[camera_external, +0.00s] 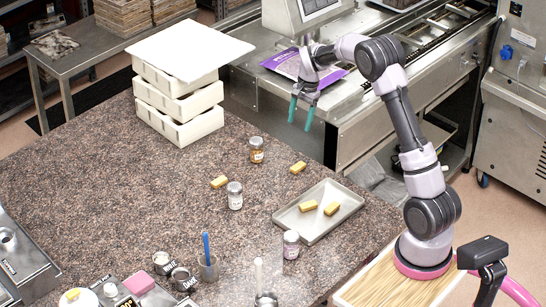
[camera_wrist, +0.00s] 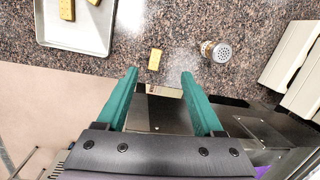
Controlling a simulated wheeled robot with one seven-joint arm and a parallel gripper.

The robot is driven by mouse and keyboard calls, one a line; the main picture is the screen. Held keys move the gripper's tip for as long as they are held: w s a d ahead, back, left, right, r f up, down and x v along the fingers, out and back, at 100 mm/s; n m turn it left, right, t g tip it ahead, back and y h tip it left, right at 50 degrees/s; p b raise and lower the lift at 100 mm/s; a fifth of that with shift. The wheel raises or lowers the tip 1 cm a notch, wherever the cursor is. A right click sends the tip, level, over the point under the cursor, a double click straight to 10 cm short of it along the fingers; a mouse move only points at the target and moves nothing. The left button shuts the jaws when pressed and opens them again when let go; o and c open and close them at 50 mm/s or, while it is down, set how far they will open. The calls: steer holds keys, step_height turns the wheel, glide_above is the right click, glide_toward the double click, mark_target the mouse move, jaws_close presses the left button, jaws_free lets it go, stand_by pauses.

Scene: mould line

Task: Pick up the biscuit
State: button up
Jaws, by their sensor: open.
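Several yellow biscuits are in view. One biscuit (camera_external: 298,167) lies alone on the speckled counter near its back edge; in the wrist view this biscuit (camera_wrist: 155,59) appears just beyond the gap between my fingertips. A second loose biscuit (camera_external: 219,182) lies further left. Two more, a biscuit (camera_external: 308,205) and another biscuit (camera_external: 331,208), lie on a metal tray (camera_external: 289,217); the tray (camera_wrist: 60,37) also shows at the wrist view's top left. My gripper (camera_external: 300,118) has teal fingers, apart and empty, raised near the counter's back edge; it also shows in the wrist view (camera_wrist: 160,75).
A brown jar (camera_external: 257,156) with a perforated lid (camera_wrist: 222,52) stands near the lone biscuit. More jars (camera_external: 235,201) (camera_external: 291,251) stand on the counter. White stacked crates (camera_external: 180,108) stand at the back left. A steel machine with a purple bag (camera_external: 285,65) is behind.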

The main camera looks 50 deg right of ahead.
steer(key=m+g, duration=0.1)
steer(key=m, duration=0.1)
glide_toward(298, 165)
steer(key=shift+w+a+f, duration=0.15)
steer(key=shift+f, duration=0.45)
steer(key=shift+w+a+f, duration=0.1)
steer(key=shift+a+f, duration=0.05)
steer(key=shift+f, duration=0.5)
steer(key=f, duration=0.4)
steer(key=shift+s+a+f, duration=0.3)
steer(key=shift+s+a, duration=0.1)
steer(key=shift+f, duration=0.6)
jaws_close()
